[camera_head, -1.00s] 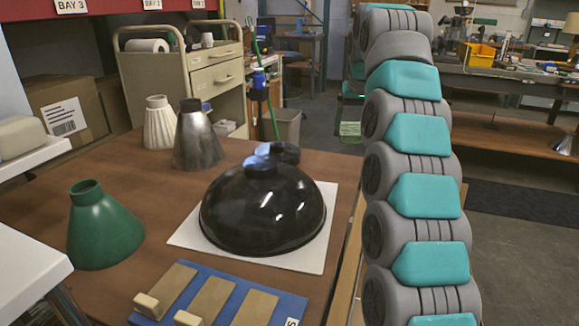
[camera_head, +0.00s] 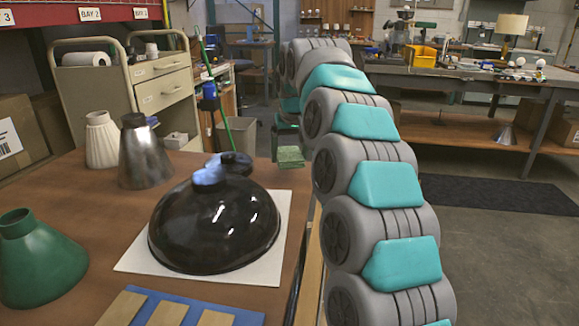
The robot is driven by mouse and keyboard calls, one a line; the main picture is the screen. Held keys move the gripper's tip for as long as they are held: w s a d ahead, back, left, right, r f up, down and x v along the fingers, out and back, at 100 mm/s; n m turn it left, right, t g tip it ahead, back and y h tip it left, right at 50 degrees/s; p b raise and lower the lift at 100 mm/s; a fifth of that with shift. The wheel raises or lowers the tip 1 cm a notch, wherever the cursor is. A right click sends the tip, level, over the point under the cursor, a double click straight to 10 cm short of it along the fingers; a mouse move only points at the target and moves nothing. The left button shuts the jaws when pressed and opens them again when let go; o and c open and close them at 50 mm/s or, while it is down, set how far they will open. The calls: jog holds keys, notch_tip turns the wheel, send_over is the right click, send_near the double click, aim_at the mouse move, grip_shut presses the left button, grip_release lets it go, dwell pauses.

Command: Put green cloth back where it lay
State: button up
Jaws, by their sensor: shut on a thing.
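The green cloth (camera_head: 290,157) hangs low beyond the table's right edge, seen as a small green patch beside my arm. My gripper (camera_head: 285,140) is just above it, small, dark and partly hidden by my arm. It is shut on the green cloth, which hangs clear of the table top. The black dome shade (camera_head: 215,235) sits on a white sheet (camera_head: 138,262) to the left of the cloth. A blue patch (camera_head: 209,176) shows on top of this shade.
A green cone shade (camera_head: 38,265), a silver shade (camera_head: 145,155) and a white ribbed shade (camera_head: 101,142) stand on the brown table (camera_head: 85,205). A drawer cart (camera_head: 155,85) and a bin (camera_head: 240,135) stand behind. Floor at right is open, with a dark mat (camera_head: 490,195).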

aim_at(290, 158)
jog(key=shift+f, duration=1.95)
jog(key=shift+f, duration=0.15)
jog(key=o, duration=0.9)
jog(key=shift+r, duration=0.25)
jog(key=v, duration=1.2)
jog(key=shift+b, duration=0.35)
jog(key=shift+d+f, duration=0.1)
